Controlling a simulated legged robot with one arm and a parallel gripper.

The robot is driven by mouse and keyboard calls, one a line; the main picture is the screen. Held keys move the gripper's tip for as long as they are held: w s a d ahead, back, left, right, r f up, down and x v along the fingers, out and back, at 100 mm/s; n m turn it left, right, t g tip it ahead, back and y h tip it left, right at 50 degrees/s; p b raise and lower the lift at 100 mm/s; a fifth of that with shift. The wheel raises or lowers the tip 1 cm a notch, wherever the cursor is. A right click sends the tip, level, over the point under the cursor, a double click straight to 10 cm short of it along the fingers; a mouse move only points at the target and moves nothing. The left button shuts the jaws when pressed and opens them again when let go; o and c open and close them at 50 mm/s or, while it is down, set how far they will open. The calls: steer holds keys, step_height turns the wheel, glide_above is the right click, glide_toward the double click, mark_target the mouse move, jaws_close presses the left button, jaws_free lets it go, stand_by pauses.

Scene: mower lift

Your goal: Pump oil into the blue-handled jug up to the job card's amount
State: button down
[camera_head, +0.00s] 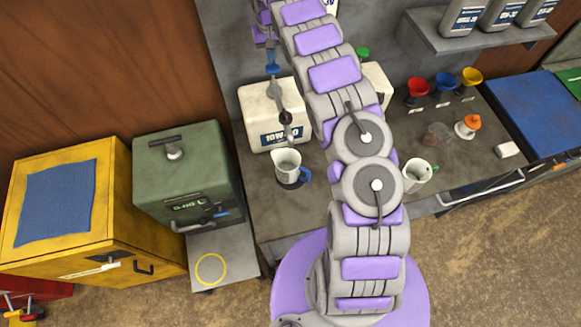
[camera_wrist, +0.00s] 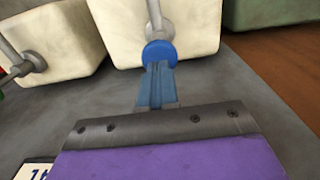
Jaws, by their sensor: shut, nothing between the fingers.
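The blue-handled jug (camera_head: 288,167) stands upright on the bench, just in front of the cream oil container (camera_head: 258,110) marked 10W-30. The container's pump (camera_head: 287,117) rises above the jug with a blue knob (camera_head: 272,70) on top. The knob also shows in the wrist view (camera_wrist: 159,54). My gripper (camera_head: 272,58) is above the knob with its blue fingers together, pointing at it. In the wrist view my fingers (camera_wrist: 157,84) overlap the knob's near edge; I cannot tell whether they touch. The oil level in the jug is not readable. A partly cropped card (camera_wrist: 34,172) shows in the wrist view.
A green-handled jug (camera_head: 418,176) stands right of my arm. Another cream container (camera_head: 378,88) is partly hidden behind the arm. Red (camera_head: 417,88), blue (camera_head: 446,82) and yellow (camera_head: 472,76) funnels stand right. A green box (camera_head: 184,178) and yellow cabinet (camera_head: 120,225) stand left.

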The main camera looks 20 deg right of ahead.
mark_target(272, 70)
steer(key=shift+f, duration=0.1)
stand_by(0.3)
steer(key=shift+f+b, duration=1.05)
steer(key=shift+f, duration=2.05)
steer(key=shift+r, duration=0.15)
steer(key=shift+r+p, duration=0.65)
steer(key=shift+r, duration=2.45)
steer(key=shift+f, duration=0.15)
